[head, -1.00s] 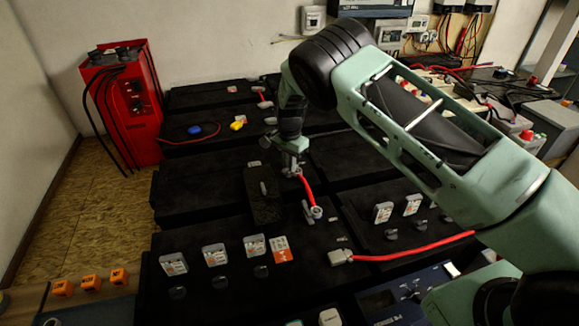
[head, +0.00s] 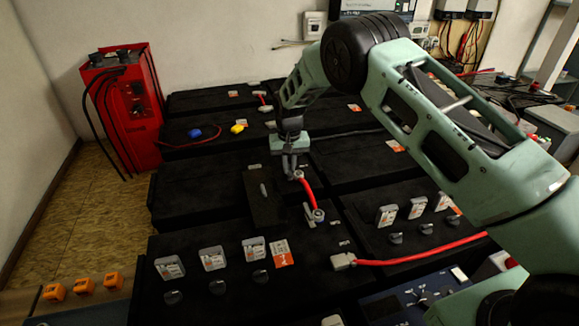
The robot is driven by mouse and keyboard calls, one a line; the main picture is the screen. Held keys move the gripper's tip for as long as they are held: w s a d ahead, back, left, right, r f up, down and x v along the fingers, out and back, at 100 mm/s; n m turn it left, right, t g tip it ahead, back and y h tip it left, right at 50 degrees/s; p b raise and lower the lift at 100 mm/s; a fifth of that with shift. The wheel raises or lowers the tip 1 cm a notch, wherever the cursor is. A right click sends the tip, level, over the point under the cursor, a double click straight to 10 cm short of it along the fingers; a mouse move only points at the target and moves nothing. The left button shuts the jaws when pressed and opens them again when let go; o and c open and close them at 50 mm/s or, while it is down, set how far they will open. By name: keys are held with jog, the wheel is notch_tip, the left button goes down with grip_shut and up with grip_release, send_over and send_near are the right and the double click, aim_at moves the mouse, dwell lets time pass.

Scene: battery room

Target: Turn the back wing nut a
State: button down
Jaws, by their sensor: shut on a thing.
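My gripper (head: 289,174) points down over the black batteries in the middle of the head view. Its jaws are shut at the back end of a short red cable (head: 308,193). The back wing nut is between the fingertips and mostly hidden by them. A round metal terminal with a ring lug (head: 299,175) shows just right of the fingers. The front end of the red cable has another lug and terminal (head: 318,215), with a grey upright piece beside it, apart from my gripper.
A dark flat plate (head: 264,197) lies left of the cable. Several clear-cased parts with labels (head: 212,258) stand in a row at the front. A long red cable (head: 415,250) runs right from a grey connector. A red charger cabinet (head: 125,108) stands at the back left.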

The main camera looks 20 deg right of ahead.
aim_at(289, 168)
jog(key=shift+n, duration=0.6)
jog(key=c, duration=1.5)
grip_release()
jog(key=shift+r, duration=0.15)
notch_tip(289, 168, up, 17)
jog(key=shift+r+b, duration=0.1)
jog(key=shift+b, duration=0.5)
